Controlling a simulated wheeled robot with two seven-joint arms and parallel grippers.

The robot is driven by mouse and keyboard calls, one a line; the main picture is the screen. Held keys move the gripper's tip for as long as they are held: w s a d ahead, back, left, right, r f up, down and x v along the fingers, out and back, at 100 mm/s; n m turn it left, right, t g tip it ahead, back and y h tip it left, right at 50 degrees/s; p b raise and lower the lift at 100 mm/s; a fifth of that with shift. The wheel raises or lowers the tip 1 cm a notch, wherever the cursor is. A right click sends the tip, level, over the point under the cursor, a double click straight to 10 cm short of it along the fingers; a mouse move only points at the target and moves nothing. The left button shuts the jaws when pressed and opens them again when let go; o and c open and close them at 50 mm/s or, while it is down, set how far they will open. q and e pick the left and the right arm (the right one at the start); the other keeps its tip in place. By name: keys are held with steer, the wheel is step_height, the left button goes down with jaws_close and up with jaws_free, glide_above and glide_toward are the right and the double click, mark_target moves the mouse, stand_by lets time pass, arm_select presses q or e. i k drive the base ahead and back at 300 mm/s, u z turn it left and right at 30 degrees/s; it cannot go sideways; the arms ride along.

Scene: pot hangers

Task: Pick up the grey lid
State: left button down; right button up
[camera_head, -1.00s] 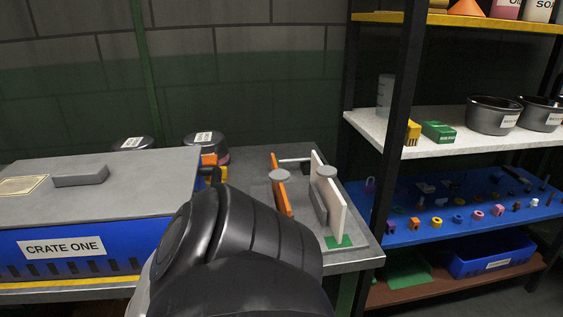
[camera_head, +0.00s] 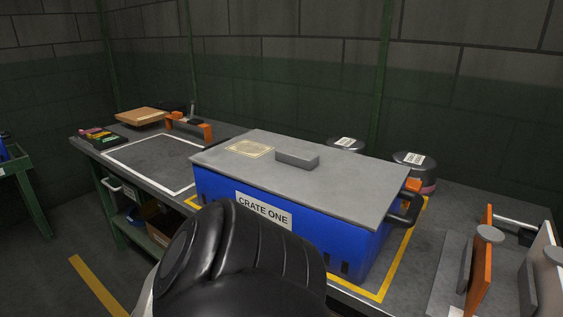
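The grey lid (camera_head: 335,187) lies flat on top of the blue crate labelled CRATE ONE (camera_head: 300,225). A raised grey block-shaped handle (camera_head: 297,159) stands near the middle of the lid, and a pale yellow outlined square (camera_head: 249,149) is marked on its left part. The crate stands on the workbench inside a yellow outline. A black rounded arm part of mine covers the lower middle of the view and hides the crate's lower front. Neither gripper's fingers show in the view.
Two dark round pots (camera_head: 413,168) with labels stand behind the crate. Orange and white upright panels (camera_head: 480,262) stand on the bench at the right. A white-outlined bare area (camera_head: 150,160) lies left of the crate, with a wooden board (camera_head: 141,116) behind it.

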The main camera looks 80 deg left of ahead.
mark_target(358, 189)
steer(key=u, duration=2.75)
